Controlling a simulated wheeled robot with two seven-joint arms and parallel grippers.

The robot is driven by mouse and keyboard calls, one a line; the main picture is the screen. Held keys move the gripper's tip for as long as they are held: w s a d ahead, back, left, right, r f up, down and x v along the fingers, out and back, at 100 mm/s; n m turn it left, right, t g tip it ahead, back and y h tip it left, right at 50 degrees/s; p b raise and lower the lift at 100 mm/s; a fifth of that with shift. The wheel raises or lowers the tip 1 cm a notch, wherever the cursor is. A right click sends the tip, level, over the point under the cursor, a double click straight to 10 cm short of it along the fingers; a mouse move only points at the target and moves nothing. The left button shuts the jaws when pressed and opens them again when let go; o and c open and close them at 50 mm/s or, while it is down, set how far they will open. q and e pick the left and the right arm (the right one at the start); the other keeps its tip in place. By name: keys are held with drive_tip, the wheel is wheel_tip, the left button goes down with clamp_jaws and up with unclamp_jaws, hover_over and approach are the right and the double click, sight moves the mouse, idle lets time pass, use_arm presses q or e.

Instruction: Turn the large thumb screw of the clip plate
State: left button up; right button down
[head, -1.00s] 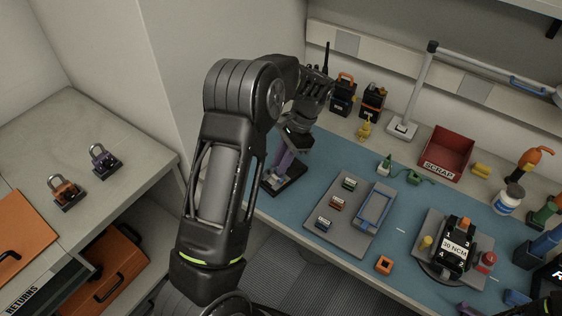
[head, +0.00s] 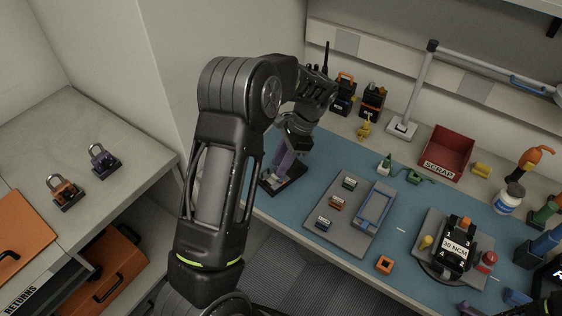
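My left gripper (head: 290,142) points down at the back left of the blue mat, just above a purple upright piece (head: 279,160) on a black base plate (head: 284,179). My arm and wrist cover part of it, and I cannot tell whether the fingers touch the piece or how far apart they are. No clip plate or large thumb screw can be clearly made out; the gripper may hide it. A black device labelled 30 NCM (head: 458,247) stands on a round base at the right. My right gripper does not show.
A grey tray (head: 344,232) with small coloured modules and a blue frame lies mid-bench. A red SCRAP bin (head: 447,152), lamp post (head: 402,128) and black radios (head: 372,101) stand behind. An orange square ring (head: 384,265) lies near the front edge. Padlocks stand on the left counter.

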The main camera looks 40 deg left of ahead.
use_arm(q)
drive_tip(key=v, duration=0.7)
drive_tip(key=shift+w+r, duration=0.2)
drive_tip(key=shift+r, duration=0.15)
